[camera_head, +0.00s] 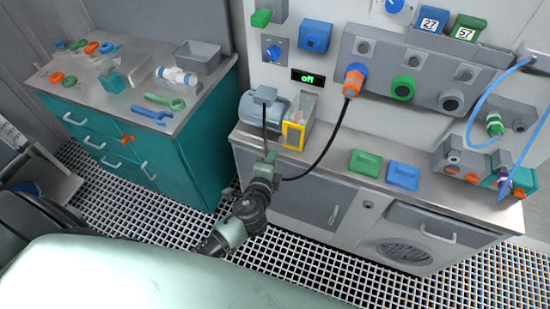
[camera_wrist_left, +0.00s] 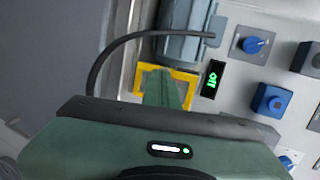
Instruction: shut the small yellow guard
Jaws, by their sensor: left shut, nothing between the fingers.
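The small yellow guard (camera_head: 302,138) is a rectangular yellow frame at the front of a clear-sided housing, beside the grey-blue motor (camera_head: 265,108) on the counter. In the left wrist view the guard (camera_wrist_left: 183,75) shows just beyond my fingertips. I cannot tell its exact hinge angle. My left gripper (camera_head: 270,156) is shut and empty, just left of and in front of the guard in the head view. In the left wrist view its green fingers (camera_wrist_left: 164,82) overlap the frame's opening; contact is unclear. My right gripper is not in view.
A black cable (camera_head: 329,148) with an orange plug (camera_head: 354,79) loops from the wall panel behind my left gripper. A green block (camera_head: 365,163) and a blue block (camera_head: 403,176) lie right on the counter. The display (camera_head: 307,78) reads "off".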

